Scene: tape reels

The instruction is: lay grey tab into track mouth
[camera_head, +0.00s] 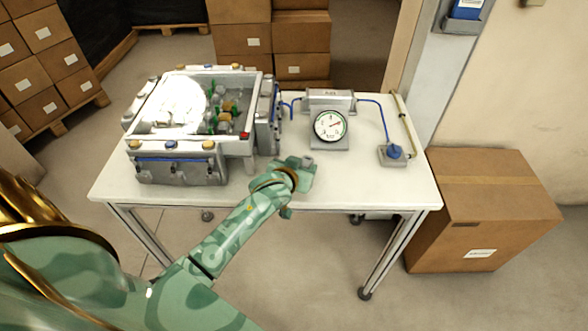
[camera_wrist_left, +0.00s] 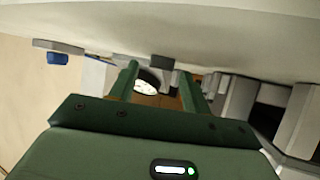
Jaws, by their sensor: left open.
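My left gripper (camera_head: 304,172) is low over the front middle of the white table, right of the grey machine. In the left wrist view its two green fingers (camera_wrist_left: 160,78) stand apart, so it is open. A small grey block (camera_wrist_left: 162,62), which looks like the grey tab, shows between the fingertips, against the table top. In the head view a small grey piece (camera_head: 308,162) shows at the gripper's far side. I cannot tell whether the fingers touch it. The grey machine (camera_head: 180,172) stands on the left of the table. I cannot make out the track mouth for certain. My right gripper is out of view.
A dial gauge (camera_head: 330,125) stands behind the gripper, with a grey box (camera_head: 330,98) behind it. A blue knob (camera_head: 394,152) on a grey base sits at the right, joined by a blue hose. The table's (camera_head: 370,190) front right is clear. A carton (camera_head: 490,210) stands beside the table.

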